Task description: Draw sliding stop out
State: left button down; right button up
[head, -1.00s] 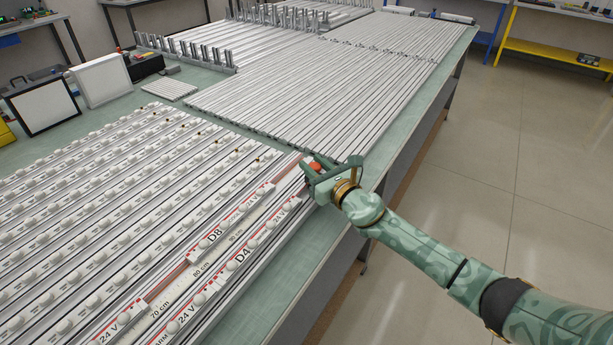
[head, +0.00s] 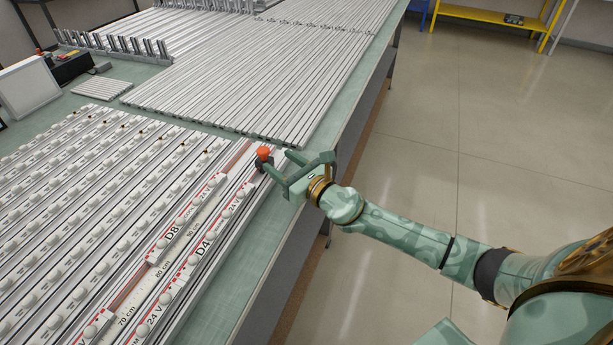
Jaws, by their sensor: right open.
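The sliding stop is a small dark block with an orange-red knob (head: 264,153). It sits at the far end of the white measuring rail marked in cm (head: 163,274), near the table's right side. My right gripper (head: 276,168) is open beside the stop, with its fingers pointing left toward it. One finger lies close to the stop's dark body; I cannot tell whether they touch. The knob shows clear of the fingers. My left gripper is not in view.
Rows of profiles with white round knobs (head: 95,190) fill the table left of the rail. Bare aluminium profiles (head: 240,85) lie beyond. A strip of green tabletop (head: 245,240) is free along the right edge, with open floor (head: 480,130) beyond.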

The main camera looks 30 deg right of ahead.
jog(key=v, duration=0.8)
jog(key=shift+s+b, duration=0.3)
jog(key=shift+s, duration=0.1)
jog(key=shift+d, duration=0.15)
